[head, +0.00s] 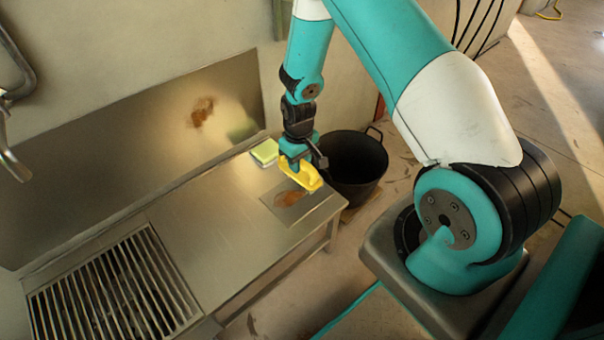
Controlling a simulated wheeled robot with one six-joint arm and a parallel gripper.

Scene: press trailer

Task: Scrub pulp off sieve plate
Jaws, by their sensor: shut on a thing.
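My gripper (294,161) points down over the right end of the steel counter and is shut on a yellow scrubbing tool (300,174), probably a brush. The sieve plate (318,201) is a flat grey square lying on the counter near its right front edge. A brown patch of pulp (288,199) lies on the plate's left part. The yellow tool is at the plate's far side, over or just above the pulp. I cannot tell whether its underside touches the plate.
A yellow-green sponge (265,152) lies at the counter's back edge, left of my gripper. A black bucket (355,162) stands beyond the counter's right end. A slatted drain grate (115,290) is at front left. The counter's middle (205,225) is clear. A steel splashback (130,145) rises behind.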

